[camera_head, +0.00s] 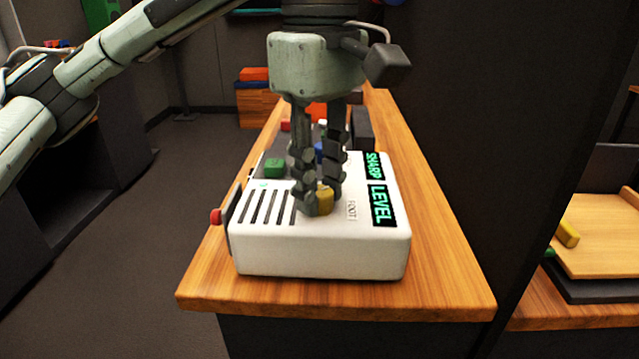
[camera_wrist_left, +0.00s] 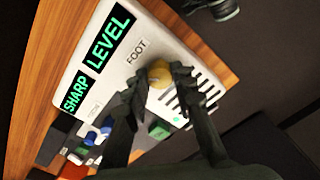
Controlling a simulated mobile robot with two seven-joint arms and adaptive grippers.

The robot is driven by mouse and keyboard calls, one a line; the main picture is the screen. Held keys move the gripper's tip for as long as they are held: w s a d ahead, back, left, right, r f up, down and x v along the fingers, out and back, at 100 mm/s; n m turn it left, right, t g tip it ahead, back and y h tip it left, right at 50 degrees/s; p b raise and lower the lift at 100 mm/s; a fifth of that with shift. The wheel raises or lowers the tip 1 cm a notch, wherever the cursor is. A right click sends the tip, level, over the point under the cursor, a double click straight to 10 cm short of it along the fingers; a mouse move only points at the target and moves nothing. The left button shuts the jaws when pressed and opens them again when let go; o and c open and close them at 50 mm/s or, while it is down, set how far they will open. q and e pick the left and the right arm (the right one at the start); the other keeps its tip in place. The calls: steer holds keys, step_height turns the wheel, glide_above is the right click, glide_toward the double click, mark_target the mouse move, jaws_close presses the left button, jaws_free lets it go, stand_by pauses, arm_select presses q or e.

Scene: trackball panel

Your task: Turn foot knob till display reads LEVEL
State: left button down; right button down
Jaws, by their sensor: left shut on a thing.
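A white panel box (camera_head: 310,250) sits on the wooden counter, and it also shows in the left wrist view (camera_wrist_left: 75,55). Its display (camera_head: 379,190) shows SHARP and LEVEL in green letters on black. The yellow foot knob (camera_head: 324,200) is on the top near the front, next to the label FOOT. My left gripper (camera_head: 318,207) comes down from above and is shut on the yellow knob. In the left wrist view the knob (camera_wrist_left: 159,74) sits between the fingertips of my left gripper (camera_wrist_left: 160,78). My right gripper is in neither view.
A blue knob (camera_head: 319,152) is partly hidden by my gripper. A red-tipped part (camera_head: 216,216) sticks out on the left side. The wooden counter (camera_head: 440,270) is bare right of the panel.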

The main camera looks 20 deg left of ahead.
mark_target(320, 191)
arm_select(q)
steer(key=shift+m, duration=0.4)
steer(key=c, duration=1.3)
jaws_free()
steer(key=shift+o, duration=0.2)
steer(key=shift+r, duration=0.1)
step_height(320, 191, up, 12)
